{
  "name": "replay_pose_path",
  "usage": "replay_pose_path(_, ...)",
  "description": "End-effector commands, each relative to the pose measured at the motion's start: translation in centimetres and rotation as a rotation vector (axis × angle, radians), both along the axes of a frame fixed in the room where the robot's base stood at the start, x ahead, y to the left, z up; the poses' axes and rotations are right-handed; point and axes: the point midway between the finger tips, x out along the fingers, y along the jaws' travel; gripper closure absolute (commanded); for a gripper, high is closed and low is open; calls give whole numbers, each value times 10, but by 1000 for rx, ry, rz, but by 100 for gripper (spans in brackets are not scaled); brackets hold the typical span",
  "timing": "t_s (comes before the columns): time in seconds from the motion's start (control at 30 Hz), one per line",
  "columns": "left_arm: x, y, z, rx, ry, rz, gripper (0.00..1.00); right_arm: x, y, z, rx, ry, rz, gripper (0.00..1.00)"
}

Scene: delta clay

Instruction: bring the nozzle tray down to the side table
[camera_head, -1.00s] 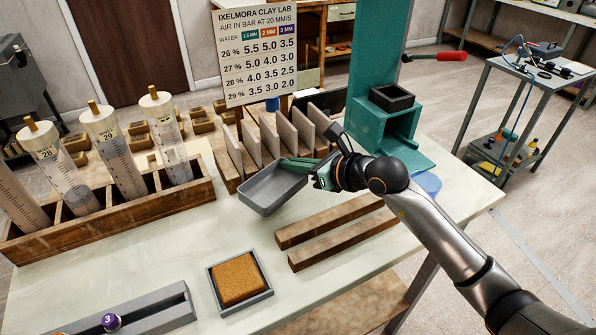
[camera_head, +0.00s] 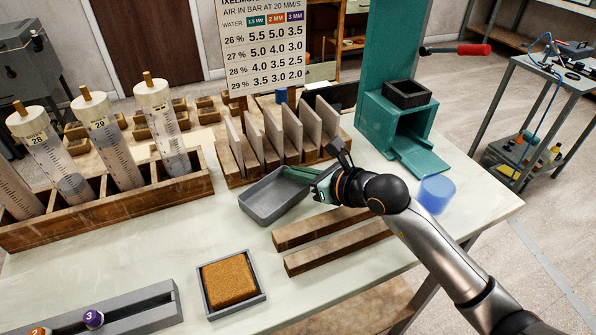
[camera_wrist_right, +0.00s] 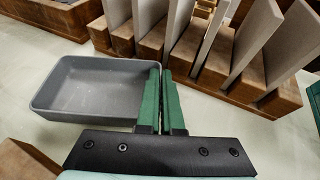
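The nozzle tray appears to be the empty grey rectangular tray (camera_head: 262,216) on the main table, in front of the wooden divider rack. It also fills the left of the right wrist view (camera_wrist_right: 95,100). My right gripper (camera_head: 300,174) is at the tray's right side. In the wrist view its green fingers (camera_wrist_right: 161,95) are nearly together, one on each side of the tray's right wall. I cannot tell whether the tray touches the tabletop. The side table (camera_head: 566,80) stands apart at the far right, with a tool and cable on it. My left gripper is out of view.
Two wooden strips (camera_head: 335,247) lie just in front of the tray. The divider rack (camera_head: 240,170) is close behind it. A teal press (camera_head: 395,115) and a blue cup (camera_head: 436,194) stand to the right. A sponge tray (camera_head: 205,285) lies in front. Floor separates the tables.

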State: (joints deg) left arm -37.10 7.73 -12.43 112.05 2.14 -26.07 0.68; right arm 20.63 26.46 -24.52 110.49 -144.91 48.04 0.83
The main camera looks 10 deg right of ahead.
Motion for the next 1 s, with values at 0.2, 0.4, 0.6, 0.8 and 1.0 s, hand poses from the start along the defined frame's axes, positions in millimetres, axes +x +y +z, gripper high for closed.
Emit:
replay_pose_path(0.2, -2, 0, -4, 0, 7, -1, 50, 0, 0, -3, 0, 0, 0, 88)
replay_pose_path(0.4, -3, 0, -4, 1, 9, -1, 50, 0, 0, -3, 0, 0, -1, 85)
replay_pose_path(0.6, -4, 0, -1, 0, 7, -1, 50, -2, -2, 2, -1, -1, -1, 85)
replay_pose_path(0.8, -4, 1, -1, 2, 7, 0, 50, -26, -18, 12, -3, -1, 0, 85)
replay_pose_path(1.0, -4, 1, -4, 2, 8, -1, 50, -58, -40, 27, -4, 0, -2, 85)
